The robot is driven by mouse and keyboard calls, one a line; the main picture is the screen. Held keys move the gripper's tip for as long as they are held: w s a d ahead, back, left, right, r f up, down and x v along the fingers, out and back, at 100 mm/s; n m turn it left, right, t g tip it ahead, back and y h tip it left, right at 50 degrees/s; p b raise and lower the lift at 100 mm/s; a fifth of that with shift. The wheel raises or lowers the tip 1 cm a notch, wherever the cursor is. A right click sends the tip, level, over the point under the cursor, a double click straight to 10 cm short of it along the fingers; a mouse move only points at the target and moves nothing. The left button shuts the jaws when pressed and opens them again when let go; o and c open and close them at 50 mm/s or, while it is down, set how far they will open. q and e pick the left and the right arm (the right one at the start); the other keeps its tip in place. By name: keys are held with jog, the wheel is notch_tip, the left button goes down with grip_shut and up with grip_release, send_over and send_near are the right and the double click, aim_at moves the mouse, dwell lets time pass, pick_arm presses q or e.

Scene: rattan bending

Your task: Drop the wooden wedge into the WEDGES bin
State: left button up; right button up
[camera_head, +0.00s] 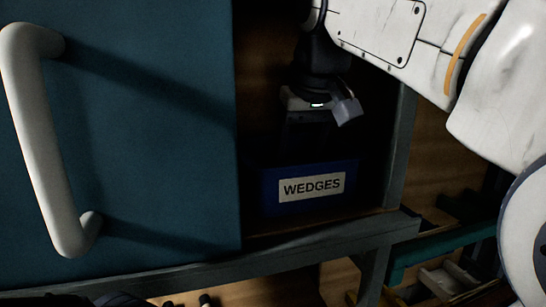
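The blue WEDGES bin (311,205) stands inside a dark cabinet opening, with a white label reading WEDGES on its front. My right arm comes in from the upper right, and its gripper (316,132) points down above the bin. The finger area is in deep shadow, so I cannot tell whether it is open or shut. I cannot make out the wooden wedge; the inside of the bin is dark and hidden behind its front wall. My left gripper cannot be made out.
A teal cabinet door (150,150) with a large white handle (42,140) fills the left side. A grey frame post (401,145) stands right of the bin, and a grey rail (330,240) runs below. Green-edged shelving (440,247) with clutter is at lower right.

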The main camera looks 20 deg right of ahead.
jog(key=shift+r, duration=0.1)
jog(key=shift+r, duration=0.25)
jog(key=v, duration=0.4)
jog(key=shift+r, duration=0.1)
jog(key=s+b, duration=0.5)
jog(key=s, duration=0.7)
jog(key=shift+s+d+r, duration=0.2)
